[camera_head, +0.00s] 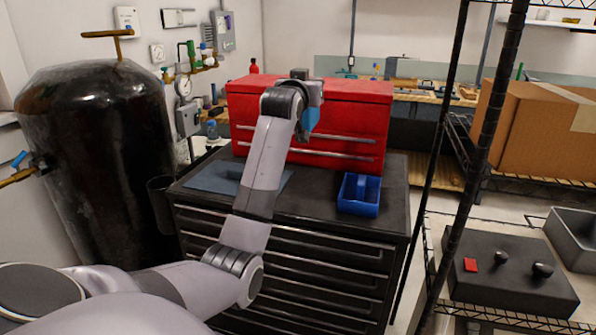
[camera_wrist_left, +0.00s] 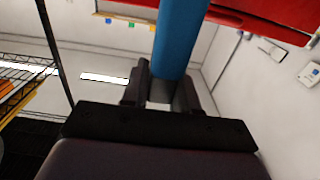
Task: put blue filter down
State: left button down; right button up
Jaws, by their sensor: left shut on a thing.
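The blue filter (camera_head: 311,118) is partly hidden behind my left wrist in the head view. In the left wrist view it is a long blue cylinder (camera_wrist_left: 180,38) running up out of the frame. My left gripper (camera_wrist_left: 162,92) is shut on one end of it. In the head view the left gripper (camera_head: 303,131) is up in front of the red tool chest, above the black cabinet top, with the filter clear of the surface. My right gripper is not in view.
The black drawer cabinet (camera_head: 331,216) carries a red tool chest (camera_head: 350,110), a blue divided bin (camera_head: 358,207) and a blue-grey mat (camera_head: 212,178). A black tank (camera_head: 95,150) stands left; a wire shelf with a cardboard box (camera_head: 530,130) stands right. Bare cabinet top lies between mat and bin.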

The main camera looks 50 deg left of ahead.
pick_arm(q)
notch_tip(320, 180, down, 18)
dwell(0.4)
jog(key=shift+f, duration=0.15)
jog(key=c, duration=0.9)
grip_release()
jog(key=shift+o, duration=0.2)
